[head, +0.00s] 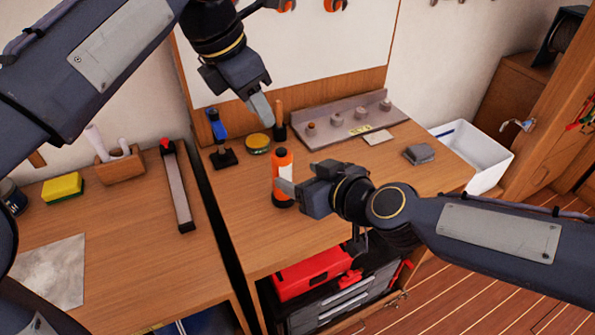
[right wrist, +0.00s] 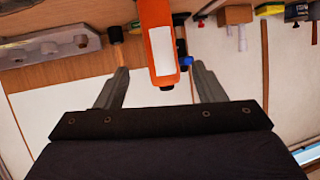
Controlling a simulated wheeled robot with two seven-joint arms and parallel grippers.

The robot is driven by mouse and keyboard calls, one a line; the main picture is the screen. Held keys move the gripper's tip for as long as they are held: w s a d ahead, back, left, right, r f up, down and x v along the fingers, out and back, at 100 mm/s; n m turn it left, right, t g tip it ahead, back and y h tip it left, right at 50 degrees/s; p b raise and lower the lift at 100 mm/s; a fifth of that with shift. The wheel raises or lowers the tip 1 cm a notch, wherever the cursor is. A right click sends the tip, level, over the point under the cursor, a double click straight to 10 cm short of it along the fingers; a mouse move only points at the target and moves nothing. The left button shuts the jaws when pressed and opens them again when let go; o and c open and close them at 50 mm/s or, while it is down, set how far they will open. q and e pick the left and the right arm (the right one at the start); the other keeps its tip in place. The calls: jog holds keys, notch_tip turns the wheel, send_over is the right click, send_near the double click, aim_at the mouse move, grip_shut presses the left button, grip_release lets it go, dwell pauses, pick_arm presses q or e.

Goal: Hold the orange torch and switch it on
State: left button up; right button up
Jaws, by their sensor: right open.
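The orange torch (head: 282,170) stands upright on the workbench, with a white label and a black base and top. My right gripper (head: 287,187) is open at its lower right side. In the right wrist view the torch (right wrist: 161,45) appears inverted, in the gap between the two spread fingers or just past their tips; I cannot tell whether either touches it. My left gripper (head: 261,108) hangs above and slightly left of the torch, apart from it. Its fingers are seen edge-on, so their gap is hidden. No switch can be made out on the torch.
Behind the torch are a yellow tin (head: 258,144), a blue-handled tool on a black stand (head: 220,145) and a grey rack with knobs (head: 345,128). A grey block (head: 419,153) lies to the right, near a white sink (head: 480,150).

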aim_at(277, 164)
jog(key=shift+w+a+r+n+t+h, duration=0.1)
jog(key=shift+w+a+n+t+h, duration=0.25)
jog(key=shift+w+a, duration=0.2)
jog(key=shift+x, duration=3.75)
jog(key=shift+a, duration=0.1)
jog(key=shift+s, duration=0.1)
jog(key=c, duration=1.2)
pick_arm(q)
grip_shut()
